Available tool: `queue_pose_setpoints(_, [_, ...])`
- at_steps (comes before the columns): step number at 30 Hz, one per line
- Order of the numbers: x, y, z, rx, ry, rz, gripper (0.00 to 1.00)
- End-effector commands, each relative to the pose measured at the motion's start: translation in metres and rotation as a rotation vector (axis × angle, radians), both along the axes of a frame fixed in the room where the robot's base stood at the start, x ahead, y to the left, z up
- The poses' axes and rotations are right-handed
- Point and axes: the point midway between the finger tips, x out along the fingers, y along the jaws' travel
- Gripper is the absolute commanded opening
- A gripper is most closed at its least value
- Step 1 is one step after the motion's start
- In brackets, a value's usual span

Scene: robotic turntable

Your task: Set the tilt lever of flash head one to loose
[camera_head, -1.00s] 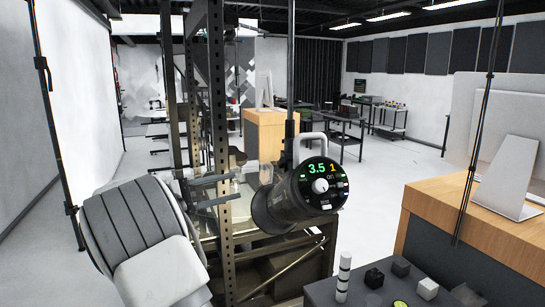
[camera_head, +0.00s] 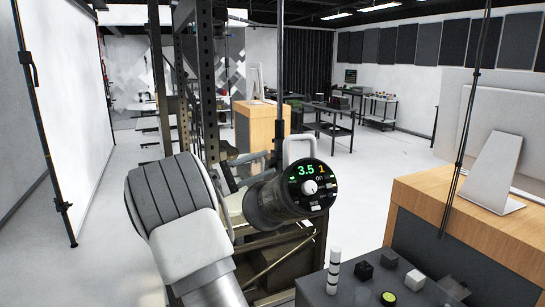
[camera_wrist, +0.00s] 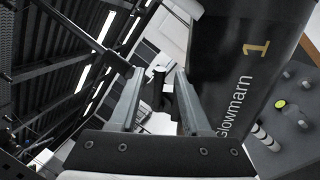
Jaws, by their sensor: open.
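Flash head one (camera_head: 275,200) is a dark cylinder on a stand pole. Its rear panel reads 3.5 and an orange 1, and faces me. In the head view my gripper is at the flash head's left side, mostly hidden by my arm.
A dark console (camera_head: 318,288) with a striped post (camera_head: 334,268), several blocks and a green button (camera_head: 388,298) stands below right. A wooden desk (camera_head: 455,215) is at right. A perforated metal upright (camera_head: 205,90) stands just behind my arm. Open floor lies at left.

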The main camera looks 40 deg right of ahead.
Motion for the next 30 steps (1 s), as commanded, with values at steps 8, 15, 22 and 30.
queue_pose_setpoints(8, [-0.006, -0.028, 0.007, -0.001, 0.000, -0.001, 0.47])
queue_pose_setpoints(15, [-0.007, -0.031, 0.007, 0.000, 0.000, 0.000, 0.47])
queue_pose_setpoints(22, [-0.007, -0.031, 0.007, 0.000, 0.000, 0.000, 0.20])
queue_pose_setpoints(30, [-0.007, -0.031, 0.007, 0.000, 0.000, 0.000, 0.00])
